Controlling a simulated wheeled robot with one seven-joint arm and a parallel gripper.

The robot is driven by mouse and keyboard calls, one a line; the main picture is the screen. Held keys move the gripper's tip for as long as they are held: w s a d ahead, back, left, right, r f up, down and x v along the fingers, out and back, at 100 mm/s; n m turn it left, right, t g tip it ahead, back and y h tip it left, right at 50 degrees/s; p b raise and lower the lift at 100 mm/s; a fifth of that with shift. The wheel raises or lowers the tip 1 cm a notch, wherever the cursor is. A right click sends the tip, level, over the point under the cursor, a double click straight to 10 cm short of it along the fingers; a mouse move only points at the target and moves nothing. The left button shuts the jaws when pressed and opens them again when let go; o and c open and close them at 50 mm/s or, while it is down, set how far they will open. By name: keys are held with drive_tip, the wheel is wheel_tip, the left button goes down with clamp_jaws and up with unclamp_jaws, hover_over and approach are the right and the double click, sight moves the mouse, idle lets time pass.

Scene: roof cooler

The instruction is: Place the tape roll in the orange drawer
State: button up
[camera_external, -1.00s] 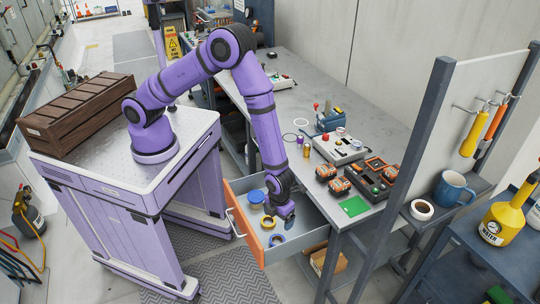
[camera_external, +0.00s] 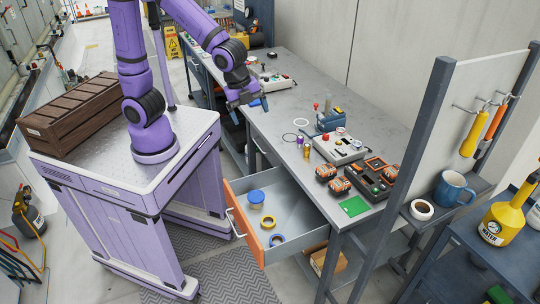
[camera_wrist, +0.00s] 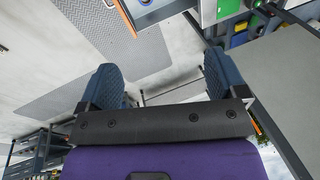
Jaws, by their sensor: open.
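The orange-fronted drawer (camera_external: 241,225) is pulled out from the workbench. Inside it lie a yellow-orange ring like a tape roll (camera_external: 267,222), a blue ring like a tape roll (camera_external: 277,239) and a small tub with a blue lid (camera_external: 256,196). A white roll with a dark centre (camera_external: 421,209) lies on the side shelf at the right. My gripper (camera_external: 249,106) is raised by the bench's left edge, well away from the drawer. In the wrist view my gripper (camera_wrist: 163,82) is open, with nothing between its fingers.
The bench (camera_external: 300,97) carries a control box (camera_external: 341,147), orange-and-black blocks, a green square (camera_external: 354,206) and small bottles. A blue mug (camera_external: 454,188) stands on the shelf beside the white roll.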

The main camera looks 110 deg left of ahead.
drive_tip(key=s+a+r+n+t, duration=0.1)
drive_tip(key=s+r+n, duration=0.4)
drive_tip(key=s, duration=0.6)
drive_tip(key=s+r+n+t, duration=0.1)
drive_tip(key=s+r+n, duration=0.4)
drive_tip(key=s, duration=0.7)
drive_tip(key=shift+a+n+h, duration=0.3)
drive_tip(key=shift+a+h, duration=0.1)
